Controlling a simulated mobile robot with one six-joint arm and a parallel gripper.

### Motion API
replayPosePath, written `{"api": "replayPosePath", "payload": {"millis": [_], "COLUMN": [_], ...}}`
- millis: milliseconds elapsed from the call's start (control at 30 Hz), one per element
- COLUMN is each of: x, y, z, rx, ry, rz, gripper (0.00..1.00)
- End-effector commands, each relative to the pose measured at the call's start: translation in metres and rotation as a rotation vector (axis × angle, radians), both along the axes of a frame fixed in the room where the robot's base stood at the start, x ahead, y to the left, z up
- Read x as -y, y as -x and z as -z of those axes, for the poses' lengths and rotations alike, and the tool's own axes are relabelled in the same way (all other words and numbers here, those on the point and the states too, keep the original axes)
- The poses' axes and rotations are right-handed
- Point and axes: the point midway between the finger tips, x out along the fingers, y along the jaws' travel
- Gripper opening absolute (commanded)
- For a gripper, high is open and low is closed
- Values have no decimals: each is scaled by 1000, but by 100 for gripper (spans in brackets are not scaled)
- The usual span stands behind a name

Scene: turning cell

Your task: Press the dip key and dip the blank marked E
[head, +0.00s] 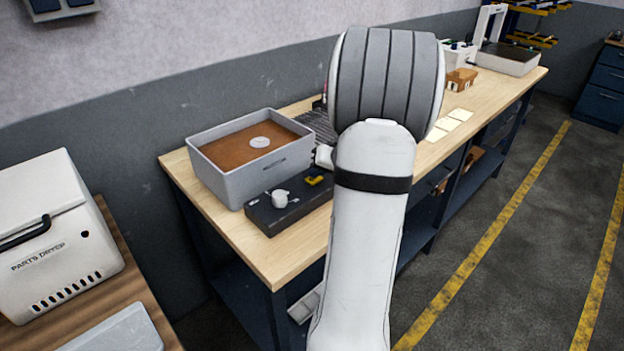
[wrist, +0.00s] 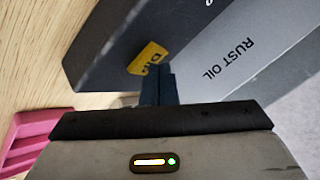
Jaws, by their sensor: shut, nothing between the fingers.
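The yellow dip key (wrist: 148,57) sits on a dark control box (wrist: 100,50) in the wrist view. It also shows in the head view (head: 314,180), on the box (head: 262,216) beside a white knob. My gripper (wrist: 160,78) is shut and empty, its fingertips right beside the key; I cannot tell whether they touch it. In the head view my arm hides the gripper. The grey rust oil tank (wrist: 225,60) stands behind the box; in the head view it (head: 236,184) holds brown liquid with a pale round disc (head: 260,142). No mark E is readable.
The wooden bench (head: 250,258) runs to the back right. Pale cards (head: 448,124), a brown block (head: 461,79) and a white tray (head: 508,60) are farther along it. A parts dryer (head: 50,230) stands at left. A pink object (wrist: 35,135) shows in the wrist view.

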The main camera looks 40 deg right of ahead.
Motion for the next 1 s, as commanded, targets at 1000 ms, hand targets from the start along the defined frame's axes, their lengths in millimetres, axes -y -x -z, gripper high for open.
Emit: {"api": "replayPosePath", "payload": {"millis": [1000], "x": [0], "y": [0], "z": [-56], "rx": [1], "ry": [2], "rz": [-1], "gripper": [0]}}
